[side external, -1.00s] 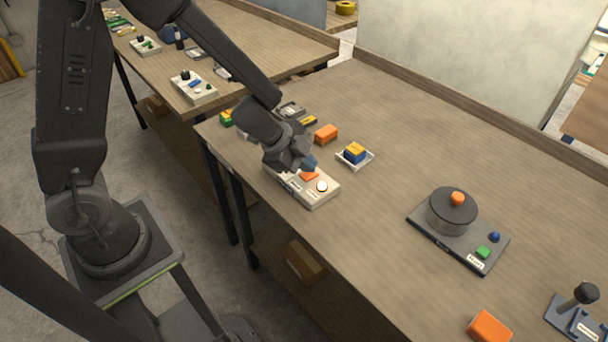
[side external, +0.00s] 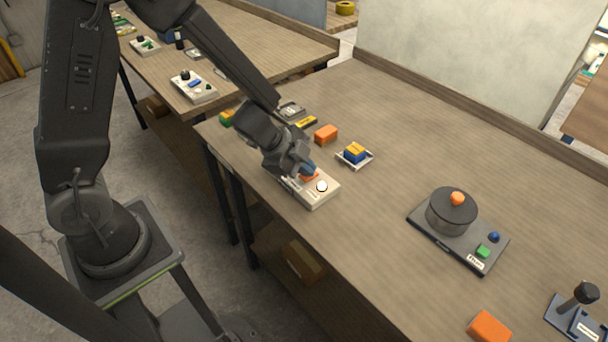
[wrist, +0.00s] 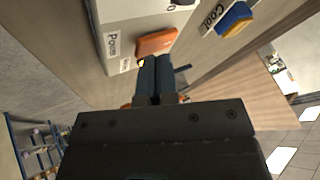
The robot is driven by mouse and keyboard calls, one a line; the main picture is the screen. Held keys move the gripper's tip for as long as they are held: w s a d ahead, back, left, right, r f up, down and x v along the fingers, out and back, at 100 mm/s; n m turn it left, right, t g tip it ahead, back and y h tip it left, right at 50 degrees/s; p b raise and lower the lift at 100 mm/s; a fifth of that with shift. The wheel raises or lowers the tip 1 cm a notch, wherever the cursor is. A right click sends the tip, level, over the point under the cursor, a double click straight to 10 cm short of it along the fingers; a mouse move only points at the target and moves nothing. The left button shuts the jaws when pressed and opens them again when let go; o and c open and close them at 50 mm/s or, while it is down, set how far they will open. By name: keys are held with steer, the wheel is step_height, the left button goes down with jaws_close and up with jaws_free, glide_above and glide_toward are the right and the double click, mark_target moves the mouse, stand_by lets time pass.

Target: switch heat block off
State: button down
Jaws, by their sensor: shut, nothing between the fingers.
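The heat block is a white box (side external: 318,197) near the table's front edge, with an orange switch (side external: 309,177) and a round white light or knob (side external: 321,187) on top. In the wrist view the white box (wrist: 150,17) shows a "Power" label beside the orange switch (wrist: 157,40). My gripper (side external: 307,169) is shut and empty, its blue fingertips right at the orange switch. The wrist view shows the gripper (wrist: 155,60) tips together, overlapping the switch's near edge. I cannot tell whether they press it. The gripper hides part of the box's left end.
A small white tray marked "Cool" (wrist: 208,26) holds a blue and yellow block (side external: 354,153) to the right. An orange block (side external: 326,134) lies behind. The table between is clear.

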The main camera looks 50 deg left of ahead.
stand_by(0.5)
steer(key=shift+w+r, duration=0.15)
steer(key=shift+r, duration=0.5)
steer(key=shift+w+r, duration=0.25)
steer(key=shift+r, duration=1)
steer(key=shift+w+r, duration=0.2)
steer(key=shift+r, duration=1.05)
